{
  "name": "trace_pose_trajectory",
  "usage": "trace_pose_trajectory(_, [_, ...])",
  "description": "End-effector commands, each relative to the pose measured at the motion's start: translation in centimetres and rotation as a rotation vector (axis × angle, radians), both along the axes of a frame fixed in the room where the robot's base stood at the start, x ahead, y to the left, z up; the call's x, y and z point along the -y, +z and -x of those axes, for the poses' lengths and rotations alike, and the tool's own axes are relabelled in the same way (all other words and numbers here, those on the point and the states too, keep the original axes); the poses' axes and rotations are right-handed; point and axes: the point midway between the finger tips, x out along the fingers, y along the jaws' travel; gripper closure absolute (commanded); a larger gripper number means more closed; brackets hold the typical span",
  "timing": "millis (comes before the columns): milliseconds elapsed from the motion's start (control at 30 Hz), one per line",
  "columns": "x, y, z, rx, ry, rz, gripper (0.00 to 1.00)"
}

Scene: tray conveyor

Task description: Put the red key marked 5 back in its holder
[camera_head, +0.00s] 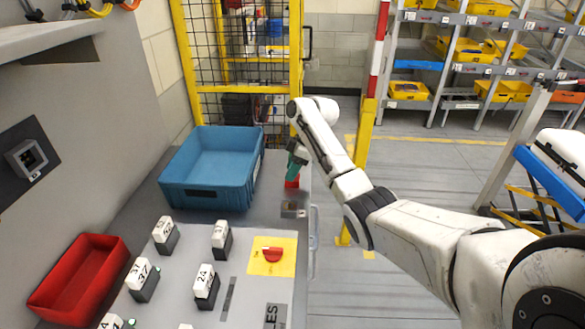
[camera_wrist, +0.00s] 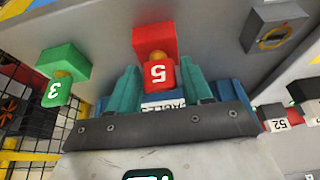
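The red key marked 5 (camera_wrist: 160,76) shows in the wrist view between the two teal fingers of my gripper (camera_wrist: 160,84). A yellow part joins it to a larger red block (camera_wrist: 154,40) beyond the fingertips. The fingers flank the key closely, but I cannot tell whether they press on it. In the head view my gripper (camera_head: 291,174) points down at the far right of the grey bench, with a red piece (camera_head: 292,183) just under its tips. A grey block with a yellow ring (camera_wrist: 275,36) stands near in the wrist view.
A green piece marked 3 (camera_wrist: 55,88) is at the left in the wrist view. On the bench (camera_head: 240,290) are a blue bin (camera_head: 212,197), a red bin (camera_head: 75,290), several numbered white-and-black blocks (camera_head: 206,285), and a red knob (camera_head: 272,255) on a yellow plate.

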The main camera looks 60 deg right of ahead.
Motion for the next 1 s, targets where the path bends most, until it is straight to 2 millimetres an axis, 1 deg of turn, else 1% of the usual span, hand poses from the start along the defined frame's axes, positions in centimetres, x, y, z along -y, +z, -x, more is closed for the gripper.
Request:
trace_pose_trajectory(33, [0.0,0.0,0.0,0.000,0.000,0.000,0.45])
trace_pose_trajectory(133, [0.0,0.0,0.0,0.000,0.000,0.000,0.36])
trace_pose_trajectory(167, [0.0,0.0,0.0,0.000,0.000,0.000,0.35])
trace_pose_trajectory(367, [0.0,0.0,0.0,0.000,0.000,0.000,0.35])
trace_pose_trajectory(467, [0.1,0.4,0.1,0.001,0.000,0.000,0.35])
trace_pose_trajectory(567, [0.3,1.4,0.4,0.002,0.001,0.002,0.35])
trace_pose_trajectory(667, [0.5,2.9,1.0,0.004,0.000,0.003,0.35])
trace_pose_trajectory(800, [1.0,5.5,2.0,0.004,-0.001,0.004,0.35])
trace_pose_trajectory(1000, [1.4,8.5,3.2,0.002,-0.001,0.002,0.35])
